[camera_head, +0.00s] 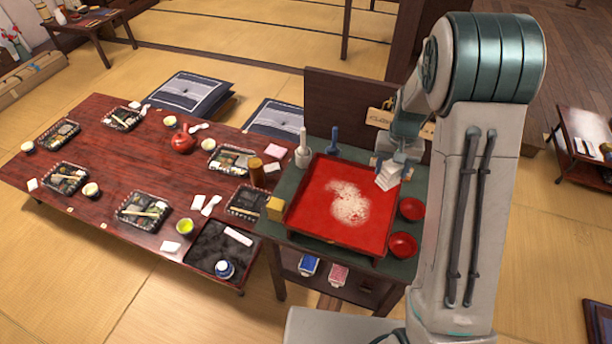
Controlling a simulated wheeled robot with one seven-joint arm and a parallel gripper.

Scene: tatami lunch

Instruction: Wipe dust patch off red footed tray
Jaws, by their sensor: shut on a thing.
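The red footed tray (318,222) stands on a green-topped side stand. A pale, speckled dust patch (349,203) lies on the tray floor, a little right of its middle. My gripper (388,178) is over the tray's upper right corner, to the right of the dust patch. It is shut on a white cloth (386,182). The cloth hangs at or just above the tray; I cannot tell whether it touches. The fingertips are partly hidden by my arm and the cloth.
Two red bowls (403,245) stand right of the tray. A yellow block (276,208), a white-handled tool (302,150) and a blue-handled tool (334,142) stand around its left and back edges. The low dining table (105,190) with lunch settings is on the left.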

